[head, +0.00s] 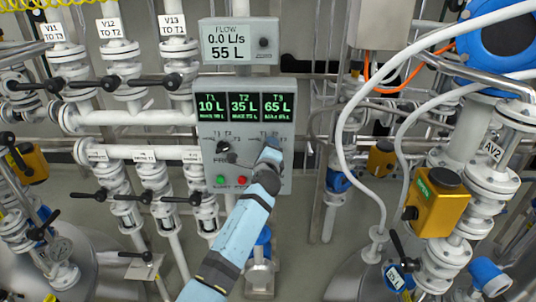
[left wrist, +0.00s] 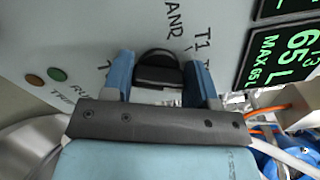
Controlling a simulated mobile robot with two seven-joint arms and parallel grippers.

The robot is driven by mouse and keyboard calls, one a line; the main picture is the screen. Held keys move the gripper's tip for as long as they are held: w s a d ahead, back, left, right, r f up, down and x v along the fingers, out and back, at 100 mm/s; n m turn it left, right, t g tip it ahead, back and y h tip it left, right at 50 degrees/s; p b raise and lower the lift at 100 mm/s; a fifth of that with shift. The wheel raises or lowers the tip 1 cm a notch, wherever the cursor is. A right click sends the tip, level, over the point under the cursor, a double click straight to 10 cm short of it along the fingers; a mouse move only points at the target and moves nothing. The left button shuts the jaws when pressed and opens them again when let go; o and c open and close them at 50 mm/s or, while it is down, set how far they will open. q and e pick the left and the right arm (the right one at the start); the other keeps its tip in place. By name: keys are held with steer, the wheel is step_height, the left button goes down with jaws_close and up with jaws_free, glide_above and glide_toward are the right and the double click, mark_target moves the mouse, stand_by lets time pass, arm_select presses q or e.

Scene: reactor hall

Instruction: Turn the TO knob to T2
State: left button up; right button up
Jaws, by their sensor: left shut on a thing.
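The grey control panel (head: 287,165) hangs in the middle of the head view, with a FROM knob (head: 225,146) at its left. My left gripper (head: 270,150) is at the right-hand knob of the panel and hides it in the head view. In the left wrist view that dark TO knob (left wrist: 158,72) sits between the two blue fingers, which are shut on it. T1 and part of another label are printed around it. Where the knob points I cannot tell. My right gripper is in neither view.
A flow meter (head: 239,42) above reads 0.0 L/s, 55 L. A green button (head: 221,180) and a red one (head: 242,180) lie below. Valved pipes flank the panel.

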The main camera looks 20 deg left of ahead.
arm_select(q)
steer(key=shift+n, duration=0.5)
steer(key=o, duration=0.9)
steer(key=shift+s, duration=0.15)
steer(key=b+v, duration=0.1)
steer(key=v, duration=1.2)
steer(key=shift+s+d, duration=0.15)
steer(key=shift+s, duration=0.1)
